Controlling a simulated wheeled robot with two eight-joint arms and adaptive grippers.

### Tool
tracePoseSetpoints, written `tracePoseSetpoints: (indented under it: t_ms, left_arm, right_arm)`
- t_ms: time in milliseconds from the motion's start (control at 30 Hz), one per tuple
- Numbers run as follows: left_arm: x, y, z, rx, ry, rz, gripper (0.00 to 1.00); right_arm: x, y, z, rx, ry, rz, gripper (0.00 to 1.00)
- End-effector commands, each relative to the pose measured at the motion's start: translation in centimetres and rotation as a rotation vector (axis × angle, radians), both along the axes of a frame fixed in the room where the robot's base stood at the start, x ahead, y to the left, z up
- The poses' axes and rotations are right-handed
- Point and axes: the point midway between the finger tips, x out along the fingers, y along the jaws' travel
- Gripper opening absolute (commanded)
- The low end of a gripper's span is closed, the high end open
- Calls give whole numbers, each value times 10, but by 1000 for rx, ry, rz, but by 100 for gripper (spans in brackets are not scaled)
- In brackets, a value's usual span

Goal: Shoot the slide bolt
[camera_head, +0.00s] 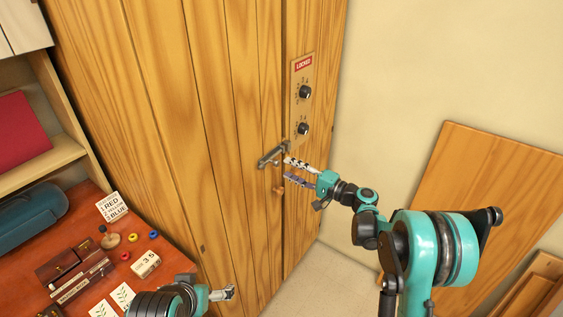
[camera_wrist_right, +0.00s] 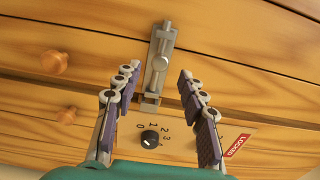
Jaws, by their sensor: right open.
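The grey metal slide bolt (camera_head: 271,156) is mounted on the wooden cabinet door, across the seam to the panel with dials. I cannot tell whether the rod is inside the catch. My right gripper (camera_head: 287,170) is just below and right of the bolt. In the wrist view its fingers (camera_wrist_right: 157,73) are spread on either side of the bolt, holding nothing. My left gripper (camera_head: 228,293) is low, over the floor side of the desk.
A red LOCKED sign (camera_head: 304,64) and two black dials (camera_head: 305,92) (camera_head: 303,129) are on the panel above the bolt. A round wooden knob (camera_head: 278,190) sticks out below it. The red-brown desk (camera_head: 185,245) at left carries cards and small items. A wooden board (camera_head: 480,200) leans at right.

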Motion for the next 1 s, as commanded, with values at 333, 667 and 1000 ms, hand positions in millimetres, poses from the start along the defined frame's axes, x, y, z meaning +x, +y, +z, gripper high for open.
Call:
tracePoseSetpoints:
  t_ms: [333,667,1000]
  left_arm:
    - [0,0,-10,0,0,0,100]
    - [0,0,-11,0,0,0,100]
    - [0,0,-11,0,0,0,100]
  right_arm:
    - [31,44,-1,-2,0,3,41]
    - [36,50,0,-2,0,0,41]
    - [36,50,0,-3,1,1,0]
